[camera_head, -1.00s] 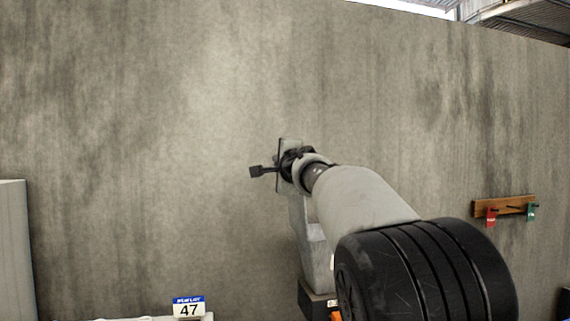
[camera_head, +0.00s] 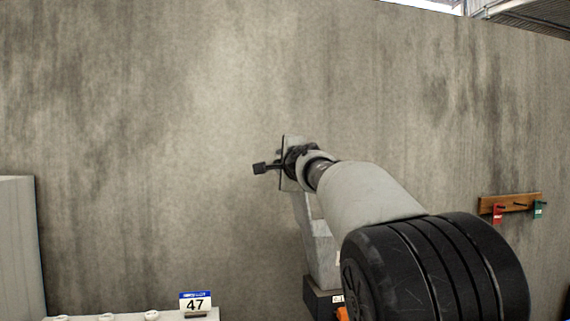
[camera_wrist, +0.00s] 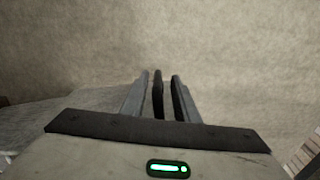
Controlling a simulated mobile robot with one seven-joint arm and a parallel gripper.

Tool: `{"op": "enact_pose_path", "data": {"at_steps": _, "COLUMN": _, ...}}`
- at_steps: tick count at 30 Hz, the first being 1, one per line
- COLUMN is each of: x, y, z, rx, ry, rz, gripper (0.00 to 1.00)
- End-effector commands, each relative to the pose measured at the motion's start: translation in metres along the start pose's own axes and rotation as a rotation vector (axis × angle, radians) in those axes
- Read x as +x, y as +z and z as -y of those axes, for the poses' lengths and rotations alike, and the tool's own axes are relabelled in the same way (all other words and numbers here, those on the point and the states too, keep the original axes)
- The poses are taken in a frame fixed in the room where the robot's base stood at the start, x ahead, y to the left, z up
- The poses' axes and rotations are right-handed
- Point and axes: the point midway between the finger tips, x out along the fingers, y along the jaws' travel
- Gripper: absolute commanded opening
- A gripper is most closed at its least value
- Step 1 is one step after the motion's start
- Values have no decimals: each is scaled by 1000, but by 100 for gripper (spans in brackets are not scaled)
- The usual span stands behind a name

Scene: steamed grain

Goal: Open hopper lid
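A grey tapered body, apparently the hopper (camera_head: 318,245), stands on a dark base below my wrist, against the concrete wall, partly hidden by my arm. A thin upright plate (camera_head: 283,170) shows beside my wrist; I cannot tell whether it is the hopper lid. My gripper (camera_head: 262,168) points left there as a small dark shape. In the wrist view, my gripper (camera_wrist: 163,85) has its fingers close together with narrow gaps between dark bars. I cannot tell whether anything is held. A grey surface (camera_wrist: 75,112) lies at lower left, perhaps part of the hopper.
A white ledge (camera_head: 140,317) with several small round items and a sign marked 47 (camera_head: 195,303) is at lower left. A grey cabinet (camera_head: 18,250) stands at the left edge. A wooden rack (camera_head: 508,203) with red and green tags hangs at right. The wall closes off the back.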

Motion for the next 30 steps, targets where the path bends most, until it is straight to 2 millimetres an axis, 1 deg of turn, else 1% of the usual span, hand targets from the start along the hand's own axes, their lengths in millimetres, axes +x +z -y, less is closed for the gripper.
{"op": "enact_pose_path", "data": {"at_steps": 2, "x": -8, "y": 0, "z": -1, "rx": 0, "ry": -2, "rz": 0, "gripper": 28}}
{"op": "enact_pose_path", "data": {"at_steps": 5, "x": -26, "y": 0, "z": -2, "rx": 1, "ry": -4, "rz": 1, "gripper": 28}}
{"op": "enact_pose_path", "data": {"at_steps": 15, "x": -110, "y": 1, "z": 0, "rx": 3, "ry": -2, "rz": 3, "gripper": 28}}
{"op": "enact_pose_path", "data": {"at_steps": 18, "x": -132, "y": 1, "z": 1, "rx": 3, "ry": -2, "rz": 2, "gripper": 28}}
{"op": "enact_pose_path", "data": {"at_steps": 21, "x": -149, "y": 1, "z": 1, "rx": 2, "ry": -1, "rz": 3, "gripper": 28}}
{"op": "enact_pose_path", "data": {"at_steps": 25, "x": -164, "y": 0, "z": 0, "rx": 2, "ry": 1, "rz": 2, "gripper": 28}}
{"op": "enact_pose_path", "data": {"at_steps": 30, "x": -171, "y": 0, "z": -1, "rx": 1, "ry": 1, "rz": 1, "gripper": 28}}
